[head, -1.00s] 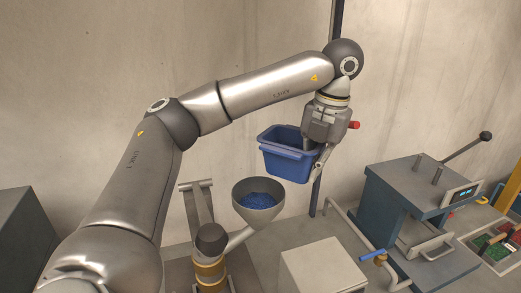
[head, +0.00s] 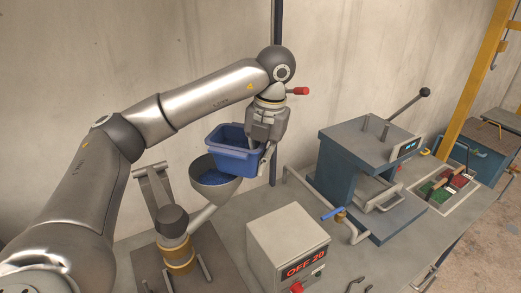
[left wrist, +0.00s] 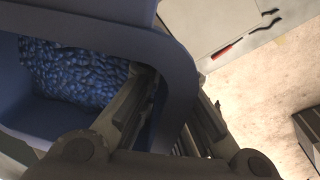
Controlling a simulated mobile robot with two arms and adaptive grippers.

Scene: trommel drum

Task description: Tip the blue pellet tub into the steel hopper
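The blue tub (head: 238,161) hangs from my left gripper (head: 265,158) at its right wall. It looks nearly level, low over the right side of the steel hopper (head: 226,188), and covers part of the hopper's mouth. I cannot tell whether the two touch. Blue pellets (head: 213,177) lie in the hopper. In the left wrist view, blue pellets (left wrist: 75,75) lie inside the tub (left wrist: 182,75). My left gripper (left wrist: 172,100) has one finger inside the tub's wall and one outside, shut on it. My right gripper is not in view.
A grey control box (head: 285,245) with a red display stands right of the hopper. A blue-grey press (head: 365,165) with a long lever is further right. A dark post (head: 277,110) rises behind my gripper. Red and green trays (head: 447,187) lie at the far right.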

